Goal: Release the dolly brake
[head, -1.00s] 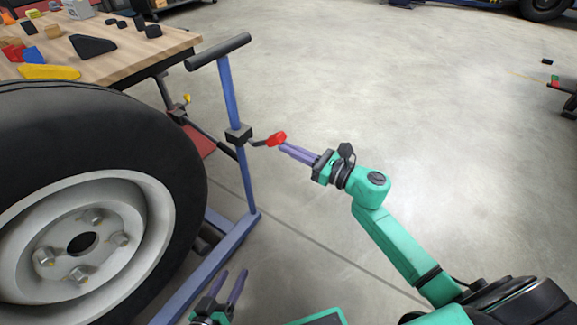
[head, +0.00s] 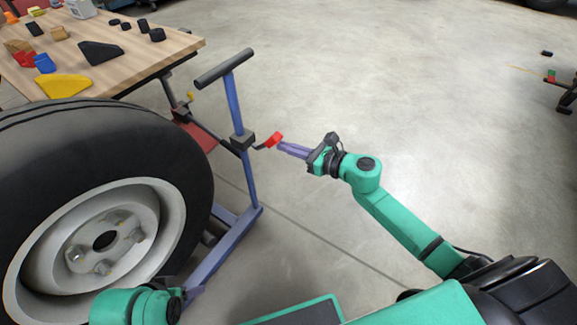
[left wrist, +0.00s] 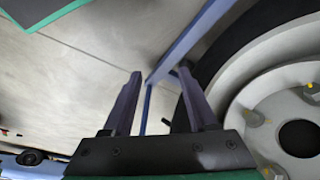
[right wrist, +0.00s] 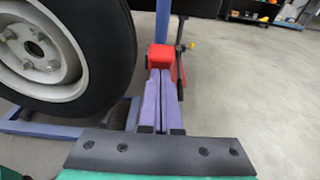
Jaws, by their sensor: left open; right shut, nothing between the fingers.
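The dolly is a blue frame (head: 235,108) with a dark T-shaped handle (head: 223,68) on its upright post. A black block (head: 242,140) on the post carries the brake lever, which ends in a red grip (head: 273,140). My right gripper (head: 282,148) is shut and empty, its fingertips at or very near the red grip; contact is not clear. In the right wrist view the red grip (right wrist: 160,56) is just beyond the closed fingertips. My left gripper (left wrist: 160,82) is open and empty, low beside the wheel, with blue frame bars beyond its fingers.
A large wheel (head: 110,130) stands at the left on the dolly. A wooden table (head: 145,50) with several loose parts is behind it.

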